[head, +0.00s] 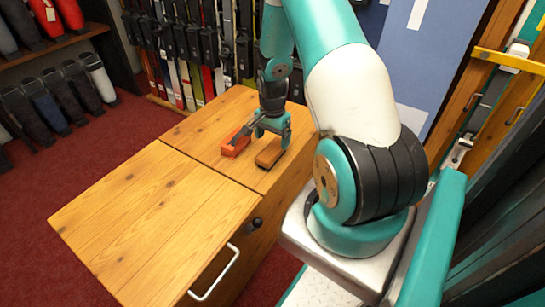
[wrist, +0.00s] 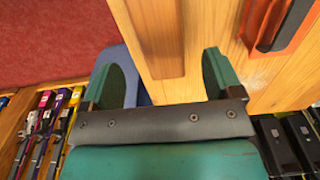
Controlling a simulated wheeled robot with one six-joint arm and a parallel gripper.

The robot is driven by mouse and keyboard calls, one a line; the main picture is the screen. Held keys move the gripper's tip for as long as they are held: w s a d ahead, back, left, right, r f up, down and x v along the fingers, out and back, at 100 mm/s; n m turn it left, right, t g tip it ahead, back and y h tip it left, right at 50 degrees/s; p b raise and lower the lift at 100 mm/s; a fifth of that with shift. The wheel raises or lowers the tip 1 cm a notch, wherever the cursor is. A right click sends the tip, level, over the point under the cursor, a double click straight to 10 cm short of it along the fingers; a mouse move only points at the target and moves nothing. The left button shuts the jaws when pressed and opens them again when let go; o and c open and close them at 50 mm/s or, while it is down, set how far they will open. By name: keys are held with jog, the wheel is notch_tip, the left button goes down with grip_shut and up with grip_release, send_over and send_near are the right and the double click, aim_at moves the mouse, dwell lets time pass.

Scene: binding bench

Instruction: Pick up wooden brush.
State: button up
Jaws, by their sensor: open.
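The wooden brush (head: 270,157) lies on the wooden bench top, with a brown back and a dark lower edge. In the wrist view, its long brown back (wrist: 155,35) runs down from the top edge to a rounded end between the fingers in the picture. My gripper (head: 271,129) is just above the bench, over the brush. In the wrist view, the two green finger pads of my gripper (wrist: 167,77) are wide apart with nothing held. I cannot tell how far the fingertips are above the brush.
An orange item (head: 235,142) with a dark part lies left of the brush; it also shows at the wrist view's top right (wrist: 270,30). The bench top (head: 150,205) is otherwise clear. Racks of skis (head: 190,50) stand behind, and a handle (head: 216,273) is on the bench front.

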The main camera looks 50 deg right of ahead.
aim_at(272, 148)
jog(key=shift+w+d+f+b, duration=0.1)
jog(key=shift+f+b, duration=0.65)
jog(key=shift+f, duration=2.45)
jog(key=shift+c, duration=0.4)
jog(key=c, duration=1)
